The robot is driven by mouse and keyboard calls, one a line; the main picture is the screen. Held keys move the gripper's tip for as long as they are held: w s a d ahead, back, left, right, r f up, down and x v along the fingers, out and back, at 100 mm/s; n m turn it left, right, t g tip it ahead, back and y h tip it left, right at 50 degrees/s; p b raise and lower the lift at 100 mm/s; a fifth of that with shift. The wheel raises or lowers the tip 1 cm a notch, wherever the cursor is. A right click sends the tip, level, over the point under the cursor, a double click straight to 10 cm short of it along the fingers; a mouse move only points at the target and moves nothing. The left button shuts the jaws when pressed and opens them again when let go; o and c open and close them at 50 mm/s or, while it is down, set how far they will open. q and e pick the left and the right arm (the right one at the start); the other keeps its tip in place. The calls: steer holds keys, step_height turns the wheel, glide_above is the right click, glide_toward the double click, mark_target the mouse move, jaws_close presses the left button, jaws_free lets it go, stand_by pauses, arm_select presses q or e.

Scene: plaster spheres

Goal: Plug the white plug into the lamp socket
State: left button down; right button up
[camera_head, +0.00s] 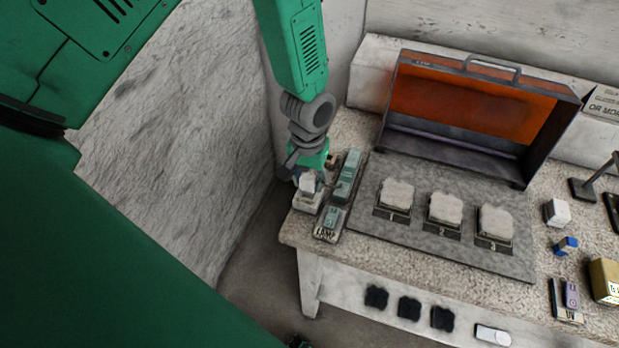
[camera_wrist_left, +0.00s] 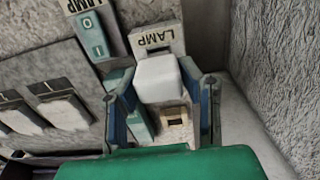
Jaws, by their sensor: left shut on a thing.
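My left gripper (camera_head: 307,176) reaches down at the table's left corner. In the left wrist view its two blue-grey fingers (camera_wrist_left: 162,98) are shut on the white plug (camera_wrist_left: 158,78), one on each side. The plug also shows in the head view (camera_head: 307,184), below the green gripper body. The pale lamp socket, with a LAMP label (camera_wrist_left: 156,40), lies directly under the plug. Its base shows in the head view (camera_head: 306,202). The plug hides the socket's opening, so I cannot tell whether it is seated or just above. My right gripper is not in view.
A LAMP switch (camera_head: 330,222) and a greenish block (camera_head: 348,175) sit close to the right of the socket. A grey panel with numbered white blocks (camera_head: 445,210) and an open orange-lined case (camera_head: 470,105) lie further right. A rough wall (camera_head: 175,130) stands left.

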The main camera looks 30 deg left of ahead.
arm_select(q)
steer(key=shift+f+b, duration=0.8)
steer(key=shift+f, duration=0.5)
steer(key=c, duration=1)
jaws_free()
steer(key=shift+r, duration=0.15)
steer(key=shift+r+p, duration=1.85)
steer(key=shift+r, duration=0.1)
